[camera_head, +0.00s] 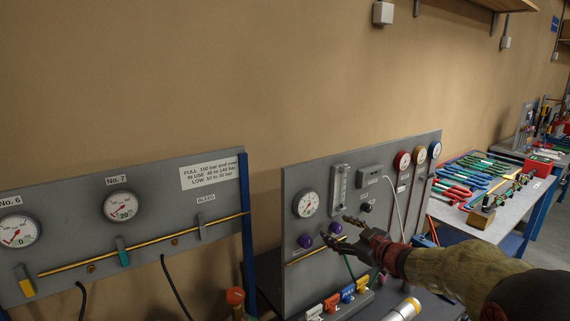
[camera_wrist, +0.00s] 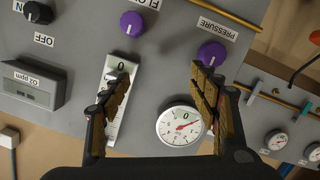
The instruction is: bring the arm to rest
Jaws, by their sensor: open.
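My gripper (camera_head: 336,228) is open in front of the grey middle panel (camera_head: 296,262), with its arm reaching in from the lower right. In the wrist view my gripper (camera_wrist: 160,74) has its two fingers spread wide with nothing between them. The purple PRESSURE knob (camera_wrist: 211,53) shows just beyond the right fingertip; I cannot tell the gap in depth. The purple FLOW knob (camera_wrist: 132,23) lies further off, above the left finger. In the head view the purple knobs (camera_head: 305,241) sit close by the fingertips.
The panel carries a white gauge (camera_head: 306,204) and a flow tube (camera_head: 339,187). Coloured tags (camera_head: 347,293) stand along its foot. A left panel (camera_head: 72,233) holds gauges and a brass pipe. A tool table (camera_head: 518,209) stands at right. Open space lies above the panels.

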